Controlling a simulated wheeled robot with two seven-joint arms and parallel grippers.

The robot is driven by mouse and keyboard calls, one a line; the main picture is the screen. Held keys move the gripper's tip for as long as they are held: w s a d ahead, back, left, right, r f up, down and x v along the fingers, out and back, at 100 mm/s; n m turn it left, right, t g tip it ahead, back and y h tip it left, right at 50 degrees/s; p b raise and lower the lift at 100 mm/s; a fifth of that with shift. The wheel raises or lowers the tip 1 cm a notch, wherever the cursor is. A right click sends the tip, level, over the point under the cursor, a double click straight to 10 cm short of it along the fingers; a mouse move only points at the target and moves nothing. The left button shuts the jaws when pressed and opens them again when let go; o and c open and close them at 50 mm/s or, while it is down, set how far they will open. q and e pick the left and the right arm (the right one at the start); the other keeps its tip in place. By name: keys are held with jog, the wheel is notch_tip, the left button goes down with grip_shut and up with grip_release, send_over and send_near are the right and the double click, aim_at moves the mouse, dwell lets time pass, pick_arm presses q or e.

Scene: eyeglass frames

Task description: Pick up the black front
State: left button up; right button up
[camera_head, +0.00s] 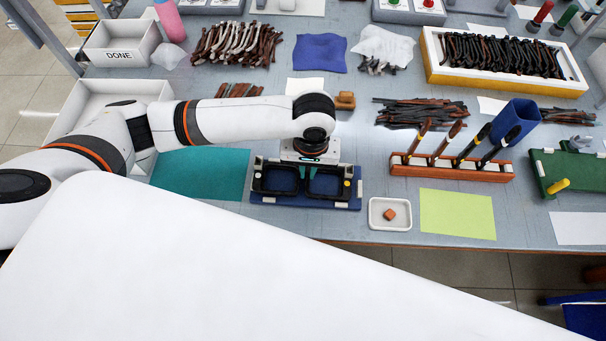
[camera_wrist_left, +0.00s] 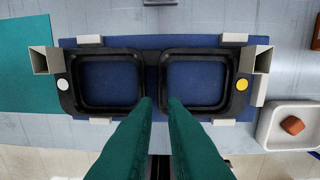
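The black front (camera_wrist_left: 153,62), an eyeglass frame front with two wide rims, lies flat on a blue fixture (camera_wrist_left: 205,42) with pale corner blocks. It also shows in the head view (camera_head: 260,182), below my left arm's end. My left gripper (camera_wrist_left: 160,100) has two green fingers pointing down at the front's bridge. Their tips are a little apart, with a narrow gap between them and nothing seen clamped there. I cannot tell whether the tips touch the bridge. In the head view the left gripper (camera_head: 309,165) is over the fixture's middle, its fingers mostly hidden. My right gripper is not in view.
A white tray (camera_head: 376,222) with an orange-brown block stands right of the fixture. A teal mat (camera_head: 205,172) lies left. An orange rack (camera_head: 450,170) with upright tools stands at the right. A DONE box (camera_head: 120,55) is at the back left.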

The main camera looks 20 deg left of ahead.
aim_at(306, 184)
pick_arm(q)
notch_tip(306, 184, down, 3)
jog(key=shift+s+r, duration=0.1)
jog(key=shift+r, duration=0.1)
notch_tip(306, 184, down, 2)
jog(key=shift+s+a+f, duration=0.1)
jog(key=shift+f, duration=0.4)
grip_shut()
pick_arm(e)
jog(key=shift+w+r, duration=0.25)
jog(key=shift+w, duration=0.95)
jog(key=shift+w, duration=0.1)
